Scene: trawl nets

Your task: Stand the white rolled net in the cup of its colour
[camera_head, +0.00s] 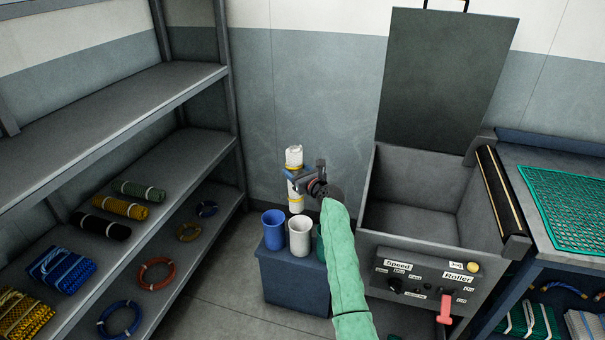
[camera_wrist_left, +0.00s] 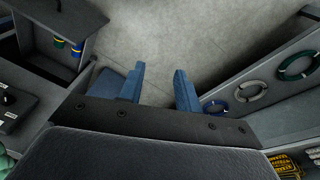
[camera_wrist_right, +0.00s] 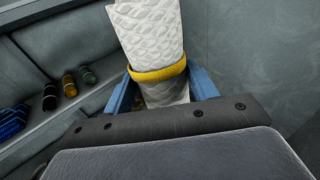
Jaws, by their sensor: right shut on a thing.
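The white rolled net (camera_head: 296,188) is upright in the head view, with yellow bands around it. My right gripper (camera_head: 292,178) is shut on it at mid-height. In the right wrist view the quilted white net (camera_wrist_right: 148,35) stands between the blue fingers (camera_wrist_right: 163,88), by a yellow band. The white cup (camera_head: 299,238) stands between the blue cup (camera_head: 273,231) and the green cup (camera_head: 320,245). The net's lower end shows just above the white cup's rim; its depth over the cup is unclear. My left gripper (camera_wrist_left: 159,90) is open and empty in the left wrist view.
The cups stand on a dark blue-grey box (camera_head: 290,284) on the floor. A shelf rack (camera_head: 150,165) with rolled nets and rope coils is at the left. A grey bin machine (camera_head: 413,190) with an open lid stands at the right, beside a table with green netting (camera_head: 565,205).

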